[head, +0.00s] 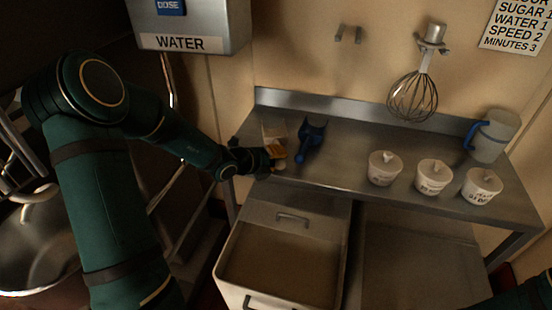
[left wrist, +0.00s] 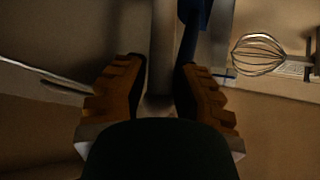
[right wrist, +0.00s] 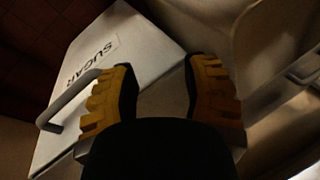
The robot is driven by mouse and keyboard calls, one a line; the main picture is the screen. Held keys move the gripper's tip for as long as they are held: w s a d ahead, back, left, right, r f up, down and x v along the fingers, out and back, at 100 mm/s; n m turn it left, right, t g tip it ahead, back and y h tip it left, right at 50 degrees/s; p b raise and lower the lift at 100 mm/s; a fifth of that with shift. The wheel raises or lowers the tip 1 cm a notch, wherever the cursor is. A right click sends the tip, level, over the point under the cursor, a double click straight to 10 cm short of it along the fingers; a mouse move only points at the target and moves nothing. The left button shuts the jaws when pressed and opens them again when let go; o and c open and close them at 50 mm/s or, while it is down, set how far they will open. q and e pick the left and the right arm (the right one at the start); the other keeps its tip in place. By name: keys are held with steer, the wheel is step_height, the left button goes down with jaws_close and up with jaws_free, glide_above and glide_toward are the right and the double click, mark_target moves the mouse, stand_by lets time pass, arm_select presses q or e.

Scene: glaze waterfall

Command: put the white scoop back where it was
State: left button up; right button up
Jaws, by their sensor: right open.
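The white scoop (head: 273,130) is at the left end of the steel bench, its pale handle (left wrist: 163,50) between the fingers of my left gripper (head: 277,152). In the left wrist view the fingers of that gripper (left wrist: 160,78) are close together on both sides of the handle. I cannot tell whether the scoop touches the bench. The blue scoop (head: 311,138) lies on the bench just to the right, apart from the white one. My right gripper (right wrist: 163,72) is open and empty, over a white lid marked SUGAR (right wrist: 110,70).
Three white lidded tubs (head: 384,168) and a jug with a blue handle (head: 494,135) stand on the bench (head: 345,160). A whisk (head: 413,97) hangs on the wall. An open bin (head: 283,265) is under the bench front. A WATER box (head: 190,30) hangs upper left.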

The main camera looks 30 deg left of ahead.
arm_select(q)
steer(key=shift+o, duration=0.6)
steer(key=shift+r, duration=0.25)
steer(key=p+v, duration=0.4)
steer(key=v, duration=0.7)
steer(key=s+d+f+n+g, duration=0.5)
steer(key=s+d+f+n, duration=0.1)
steer(key=d+f+n, duration=0.5)
steer(key=s+d+f+n+g, duration=0.5)
steer(key=d+f+n, duration=0.6)
steer(key=d+n, duration=0.3)
steer(key=shift+s+d+f+n, duration=0.4)
steer(key=shift+s+n, duration=0.3)
steer(key=shift+n, duration=0.2)
